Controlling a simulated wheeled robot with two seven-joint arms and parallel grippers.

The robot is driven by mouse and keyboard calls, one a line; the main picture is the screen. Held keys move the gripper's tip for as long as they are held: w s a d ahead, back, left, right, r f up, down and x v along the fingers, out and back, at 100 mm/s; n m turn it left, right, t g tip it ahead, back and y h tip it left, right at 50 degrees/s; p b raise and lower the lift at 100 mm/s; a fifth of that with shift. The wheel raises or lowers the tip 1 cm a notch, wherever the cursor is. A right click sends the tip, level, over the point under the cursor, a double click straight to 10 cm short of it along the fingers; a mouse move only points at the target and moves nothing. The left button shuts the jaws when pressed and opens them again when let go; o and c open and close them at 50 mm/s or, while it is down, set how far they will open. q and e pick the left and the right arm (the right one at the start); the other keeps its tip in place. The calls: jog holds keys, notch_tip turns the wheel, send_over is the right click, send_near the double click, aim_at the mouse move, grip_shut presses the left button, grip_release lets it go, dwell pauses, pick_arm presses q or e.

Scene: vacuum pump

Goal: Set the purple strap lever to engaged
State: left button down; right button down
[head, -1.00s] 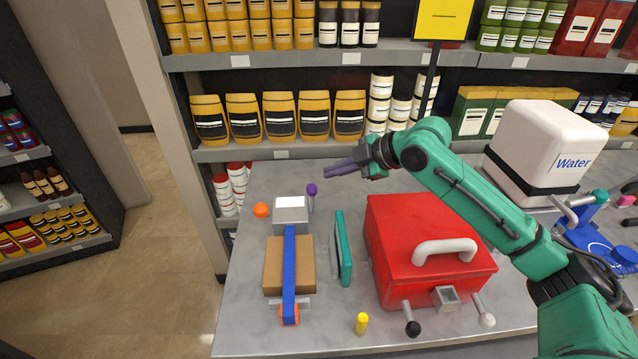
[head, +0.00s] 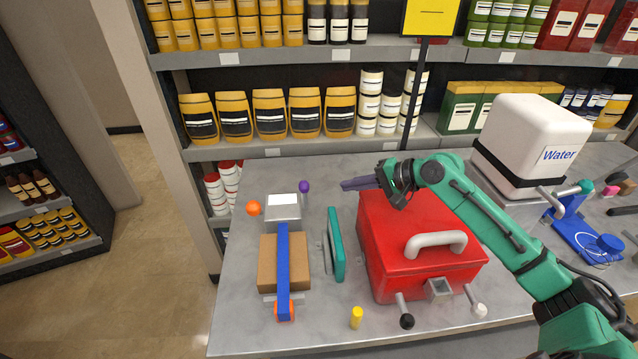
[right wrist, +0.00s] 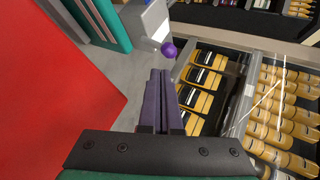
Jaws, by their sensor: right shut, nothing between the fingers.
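The purple strap lever (head: 304,188) is a short upright stem with a purple ball knob at the right side of a grey box with a white top (head: 283,207). In the right wrist view its purple knob (right wrist: 169,50) shows just beyond my fingertips. My right gripper (head: 344,185) is shut and empty, its purple-grey fingers pointing left toward the lever with a gap between. The fingers also show in the right wrist view (right wrist: 160,75). A blue strap (head: 284,255) runs from the grey box over a brown carton (head: 268,264). My left gripper is out of view.
An orange knob (head: 253,208) stands left of the grey box. A teal panel (head: 336,245) stands upright right of the carton. A red case (head: 390,240) with a pale handle lies under my right forearm. A shelf with yellow packages (head: 270,115) is behind the table.

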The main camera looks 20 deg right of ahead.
aim_at(304, 195)
jog(key=r+p+x, duration=0.1)
jog(key=p+x, duration=0.2)
jog(key=x, duration=0.6)
jog(key=shift+w+a+f, duration=0.2)
jog(key=shift+w+a, duration=0.15)
jog(key=shift+w, duration=0.05)
jog(key=shift+w, duration=0.5)
jog(key=shift+a, duration=0.1)
